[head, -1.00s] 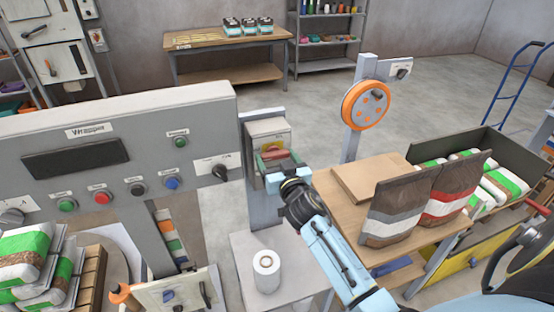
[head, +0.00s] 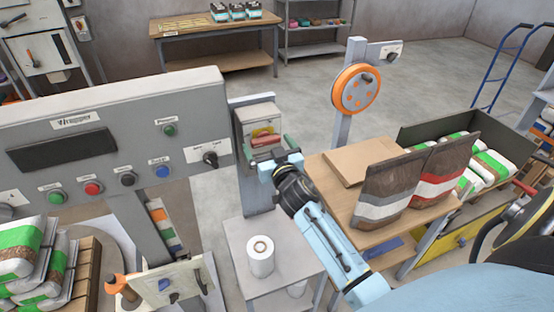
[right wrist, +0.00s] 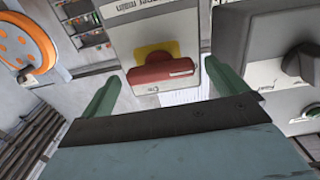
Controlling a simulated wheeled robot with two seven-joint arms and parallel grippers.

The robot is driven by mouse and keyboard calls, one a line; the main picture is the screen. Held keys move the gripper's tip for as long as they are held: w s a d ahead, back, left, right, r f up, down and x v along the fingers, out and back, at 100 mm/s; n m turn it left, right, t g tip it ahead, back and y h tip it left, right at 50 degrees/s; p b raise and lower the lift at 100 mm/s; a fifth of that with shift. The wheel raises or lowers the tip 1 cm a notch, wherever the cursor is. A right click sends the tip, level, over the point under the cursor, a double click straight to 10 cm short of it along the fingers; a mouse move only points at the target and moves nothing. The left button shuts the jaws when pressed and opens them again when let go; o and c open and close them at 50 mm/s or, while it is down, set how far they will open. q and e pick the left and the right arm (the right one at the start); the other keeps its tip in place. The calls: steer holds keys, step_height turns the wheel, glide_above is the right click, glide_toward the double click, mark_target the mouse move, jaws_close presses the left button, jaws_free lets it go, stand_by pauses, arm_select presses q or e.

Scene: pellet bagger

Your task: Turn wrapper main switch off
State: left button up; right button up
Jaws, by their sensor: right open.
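The wrapper main switch (head: 258,117) is a grey box on a post, right of the Wrapper panel, with a yellow plate and a red handle (head: 266,141). My right gripper (head: 271,156) is at the lower front of this box. In the right wrist view the box (right wrist: 155,30) carries a partly readable label ending in "main". There the red handle (right wrist: 163,75) lies crosswise between the green fingers of my open right gripper (right wrist: 161,82), with a visible gap on each side. I cannot tell how deep the fingers reach around it. My left gripper is out of view.
The Wrapper panel (head: 105,140) with buttons and a black knob (head: 210,158) stands close on the left. A white roll (head: 260,256) sits on a grey stand below. A wooden table (head: 330,180) with brown bags (head: 390,192) is on the right.

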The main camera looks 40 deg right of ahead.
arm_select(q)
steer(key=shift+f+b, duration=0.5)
arm_select(e)
steer(key=v, duration=1.2)
steer(key=shift+s, duration=0.35)
steer(key=s+a+f+n+g+y+b, duration=0.1)
steer(key=s+a+f+g+b, duration=0.15)
steer(key=f, duration=1.05)
steer(key=s+a+f+n+g+y+b, duration=0.1)
steer(key=s+a+f+g+y, duration=0.2)
steer(key=f, duration=0.9)
steer(key=s+a+f+n+g+b, duration=0.1)
steer(key=s+f+g, duration=0.3)
steer(key=f, duration=0.9)
arm_select(q)
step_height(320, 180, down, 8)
steer(key=b, duration=0.3)
steer(key=shift+b, duration=0.35)
arm_select(e)
steer(key=s+f+g, duration=0.2)
steer(key=s+f, duration=0.5)
steer(key=s, duration=0.3)
steer(key=s+f+n+g, duration=0.1)
steer(key=s+f+g, duration=0.1)
steer(key=s+f, duration=0.5)
steer(key=s+f+n+g, duration=0.1)
steer(key=s+f+g, duration=0.2)
steer(key=s+f, duration=0.4)
steer(key=s, duration=0.6)
